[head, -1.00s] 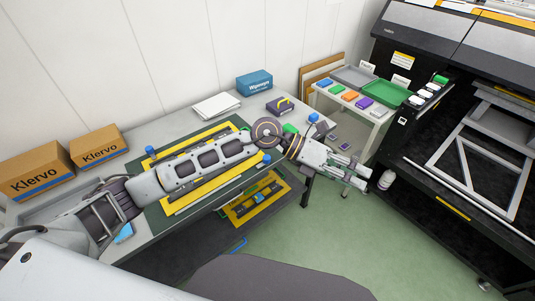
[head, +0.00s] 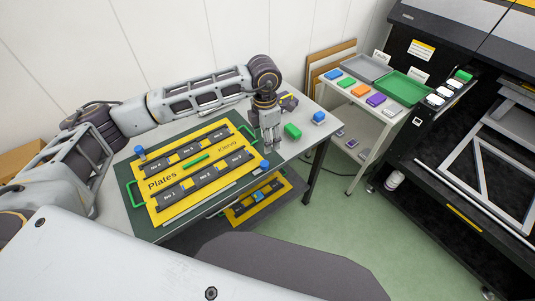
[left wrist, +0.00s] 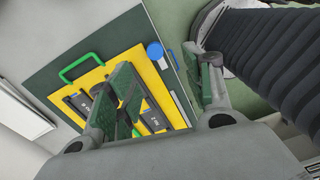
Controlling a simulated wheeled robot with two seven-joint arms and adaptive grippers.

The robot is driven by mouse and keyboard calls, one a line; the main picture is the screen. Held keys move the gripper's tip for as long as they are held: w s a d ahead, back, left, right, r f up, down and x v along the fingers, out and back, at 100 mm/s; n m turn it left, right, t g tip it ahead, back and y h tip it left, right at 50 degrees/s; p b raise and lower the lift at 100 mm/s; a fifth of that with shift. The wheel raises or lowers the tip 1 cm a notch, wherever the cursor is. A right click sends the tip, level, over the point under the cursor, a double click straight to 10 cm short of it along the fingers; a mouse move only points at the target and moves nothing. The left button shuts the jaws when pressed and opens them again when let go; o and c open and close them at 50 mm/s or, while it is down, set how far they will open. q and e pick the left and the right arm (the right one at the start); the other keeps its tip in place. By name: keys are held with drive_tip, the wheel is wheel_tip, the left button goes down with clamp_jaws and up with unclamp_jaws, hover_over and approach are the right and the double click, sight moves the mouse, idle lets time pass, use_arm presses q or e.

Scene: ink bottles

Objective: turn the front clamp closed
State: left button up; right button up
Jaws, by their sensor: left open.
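The yellow plate jig (head: 150,187) lies on the dark green board (head: 172,232) on the table, with dark plates in its slots. A blue-topped clamp knob (head: 265,165) stands at its front right corner; it also shows in the left wrist view (left wrist: 155,50). Another blue knob (head: 140,151) stands at the back left. Whether the front clamp is turned open or closed is too small to tell. My left gripper (head: 269,138) points down, open and empty, behind the front knob and apart from it. Its fingers show in the left wrist view (left wrist: 167,72). My right gripper is out of view.
Green handles (head: 133,195) stand at the board's ends. A green block (head: 292,131) and a blue-topped item (head: 318,118) sit at the table's right end. A side table (head: 364,122) with trays stands right, beside a large machine (head: 455,150). Another yellow jig (head: 240,213) lies below.

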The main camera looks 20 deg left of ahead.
sight(265, 163)
use_arm(q)
drive_tip(key=f, duration=0.3)
drive_tip(key=f+p, duration=0.1)
drive_tip(key=f, duration=0.3)
drive_tip(key=a+f+p, duration=0.1)
drive_tip(key=f, duration=0.3)
drive_tip(key=shift+w+f, duration=0.1)
drive_tip(key=shift+w, duration=0.05)
drive_tip(key=shift+f, duration=1.1)
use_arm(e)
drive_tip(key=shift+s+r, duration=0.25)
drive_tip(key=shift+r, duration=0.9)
use_arm(q)
drive_tip(key=c, duration=1)
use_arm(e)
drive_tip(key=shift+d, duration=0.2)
